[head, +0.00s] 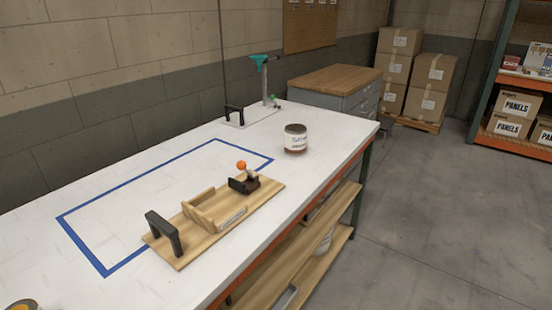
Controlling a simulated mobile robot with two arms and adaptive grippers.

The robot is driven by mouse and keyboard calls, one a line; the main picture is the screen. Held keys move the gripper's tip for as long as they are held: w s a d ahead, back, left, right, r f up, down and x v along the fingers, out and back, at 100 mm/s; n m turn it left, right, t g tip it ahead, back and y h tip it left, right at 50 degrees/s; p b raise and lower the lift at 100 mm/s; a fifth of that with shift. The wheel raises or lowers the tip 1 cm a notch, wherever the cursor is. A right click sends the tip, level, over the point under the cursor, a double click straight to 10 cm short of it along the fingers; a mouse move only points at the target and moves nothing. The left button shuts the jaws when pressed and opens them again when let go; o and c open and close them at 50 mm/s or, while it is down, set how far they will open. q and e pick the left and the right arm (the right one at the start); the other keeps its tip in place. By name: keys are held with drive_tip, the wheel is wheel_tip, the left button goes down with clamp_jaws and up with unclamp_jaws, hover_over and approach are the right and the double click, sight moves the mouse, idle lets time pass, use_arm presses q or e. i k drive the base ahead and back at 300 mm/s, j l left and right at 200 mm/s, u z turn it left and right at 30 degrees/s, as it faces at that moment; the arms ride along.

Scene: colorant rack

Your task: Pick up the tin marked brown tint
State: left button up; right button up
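One tin (295,139) stands upright on the white worktable, right of the blue outline and near the table's right edge. It has a dark rim, a brownish lower band and a pale label with dark print too small to read for certain. I cannot tell whether it says brown tint. Neither of my grippers shows in the head view.
A wooden board (215,224) with a black handle, a wooden holder and an orange-knobbed clamp lies in front of the tin. A stand with a teal top (268,82) is at the table's far end. Shelves (290,268) sit below. Floor on the right is clear.

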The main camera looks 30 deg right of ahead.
sight(295, 135)
drive_tip(key=z, duration=1.1)
